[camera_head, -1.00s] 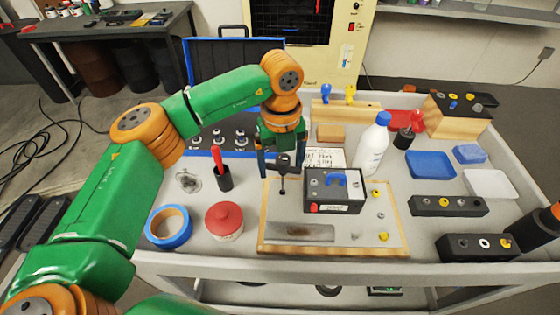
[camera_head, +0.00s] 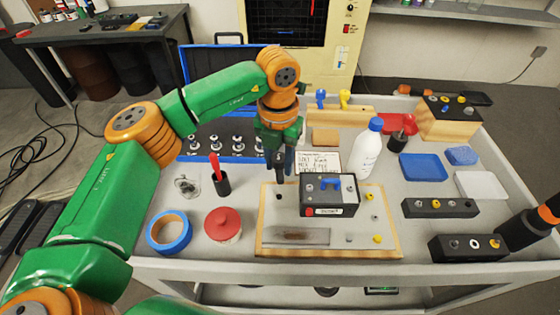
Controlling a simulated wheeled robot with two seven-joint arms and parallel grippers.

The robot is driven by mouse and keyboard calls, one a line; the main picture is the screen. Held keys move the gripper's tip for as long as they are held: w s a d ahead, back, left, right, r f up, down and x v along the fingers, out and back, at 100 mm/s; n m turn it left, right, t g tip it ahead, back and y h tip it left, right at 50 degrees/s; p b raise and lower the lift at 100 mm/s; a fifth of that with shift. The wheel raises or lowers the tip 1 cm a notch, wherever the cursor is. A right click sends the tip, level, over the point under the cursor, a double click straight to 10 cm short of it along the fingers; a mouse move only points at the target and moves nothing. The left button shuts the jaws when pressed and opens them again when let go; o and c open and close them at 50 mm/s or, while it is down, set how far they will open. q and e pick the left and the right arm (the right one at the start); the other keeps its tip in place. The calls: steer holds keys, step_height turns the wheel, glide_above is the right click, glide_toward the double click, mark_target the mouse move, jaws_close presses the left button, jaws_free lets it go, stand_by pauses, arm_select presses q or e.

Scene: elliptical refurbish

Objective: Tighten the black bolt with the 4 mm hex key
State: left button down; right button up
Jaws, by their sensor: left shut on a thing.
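My left gripper (camera_head: 280,158) points down over the left part of the wood-edged board (camera_head: 383,243). It is shut on a dark hex key (camera_head: 279,178), mostly hidden by the fingers, with its shaft pointing down. A small dark spot on the board, apparently the black bolt (camera_head: 278,196), is just below the shaft. I cannot tell whether the tip touches it. A black box (camera_head: 345,198) with a blue clip on top stands on the board just right of the gripper.
A blue tape roll (camera_head: 168,232), red-lidded jar (camera_head: 223,225) and black cup (camera_head: 221,185) stand left of the board. A white bottle (camera_head: 366,152) stands behind it.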

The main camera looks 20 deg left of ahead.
arm_select(q)
step_height(320, 180, up, 6)
steer(key=p, duration=0.5)
steer(key=shift+r, duration=0.25)
steer(key=shift+f, duration=0.1)
